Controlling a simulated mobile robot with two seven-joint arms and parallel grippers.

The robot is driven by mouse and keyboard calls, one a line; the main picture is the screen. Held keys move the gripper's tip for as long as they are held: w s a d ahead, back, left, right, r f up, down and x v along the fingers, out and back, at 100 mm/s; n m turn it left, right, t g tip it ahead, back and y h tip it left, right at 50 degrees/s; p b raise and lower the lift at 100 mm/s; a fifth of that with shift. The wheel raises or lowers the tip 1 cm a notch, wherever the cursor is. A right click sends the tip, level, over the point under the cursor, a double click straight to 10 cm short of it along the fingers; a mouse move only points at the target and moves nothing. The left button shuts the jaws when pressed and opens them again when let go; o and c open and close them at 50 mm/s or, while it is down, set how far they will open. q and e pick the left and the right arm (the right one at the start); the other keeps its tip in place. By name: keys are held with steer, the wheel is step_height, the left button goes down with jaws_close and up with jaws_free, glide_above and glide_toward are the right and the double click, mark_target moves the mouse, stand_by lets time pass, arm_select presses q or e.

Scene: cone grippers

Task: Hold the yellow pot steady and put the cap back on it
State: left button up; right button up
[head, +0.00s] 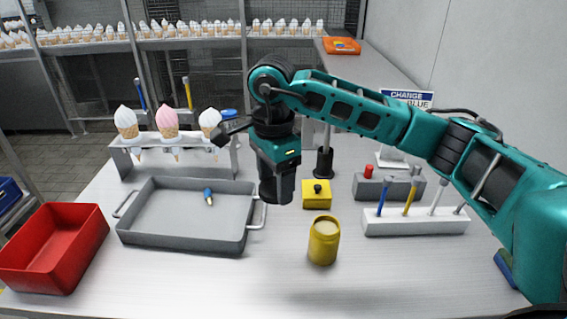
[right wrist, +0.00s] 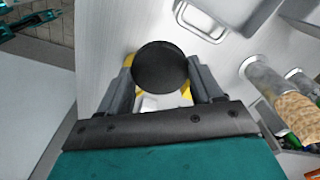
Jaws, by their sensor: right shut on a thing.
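The yellow pot (head: 323,243) stands upright and uncovered on the table, with pale contents at its open top. My right gripper (head: 277,192) points down above the table, behind and left of the pot and apart from it. In the right wrist view its two fingers are closed on a black round cap (right wrist: 160,68). Yellow shows at both sides of the cap; I cannot tell what it belongs to.
A yellow block with a black knob (head: 317,196) stands behind the pot. A grey tray (head: 150,232) with a small blue-tipped item and a red bin (head: 50,277) are to the left. A white tool rack (head: 415,226) is right. The front table is clear.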

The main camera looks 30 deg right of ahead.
steer(key=s+a+f+n, duration=0.3)
steer(key=s+a+n, duration=0.1)
steer(key=n, duration=1.4)
steer(key=shift+s+a+f, duration=0.15)
steer(key=shift+a+f, duration=0.1)
steer(key=shift+a, duration=0.3)
steer(key=shift+s+d, duration=0.1)
steer(key=shift+s, duration=0.05)
